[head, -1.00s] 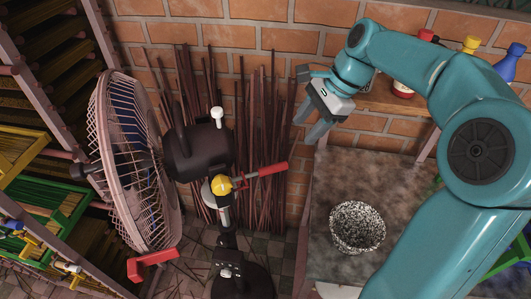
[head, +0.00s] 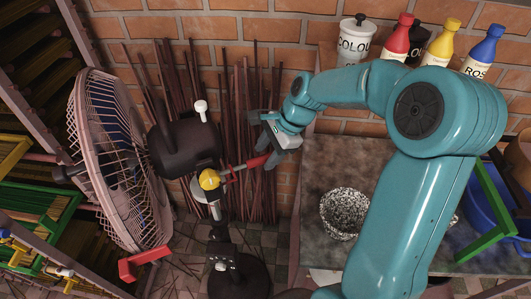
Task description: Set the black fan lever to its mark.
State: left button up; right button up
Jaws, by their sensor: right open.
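The fan has a pink wire cage (head: 105,160) and a black motor housing (head: 183,150), with a white knob (head: 201,108) on top. Below the housing, a lever with a red grip (head: 243,170) sticks out to the right from a yellow hub (head: 210,180). I cannot clearly make out a separate black lever or its mark. My right gripper (head: 262,150) is open, its fingers close to the outer end of the red grip. Whether they touch it I cannot tell. My left gripper is out of view.
A speckled bowl (head: 343,213) stands on the grey tabletop (head: 325,165). A white jar (head: 354,42) and red, yellow and blue bottles stand on the shelf at the back. Thin dark sticks (head: 255,95) lean on the brick wall. A red crank-like part (head: 140,261) sits below the fan cage.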

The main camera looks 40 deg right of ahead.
jog(key=shift+a+f, duration=0.1)
jog(key=shift+f, duration=0.3)
jog(key=shift+w+f, duration=0.1)
jog(key=shift+w, duration=0.2)
jog(key=shift+s, duration=0.15)
jog(key=c, duration=0.8)
grip_shut()
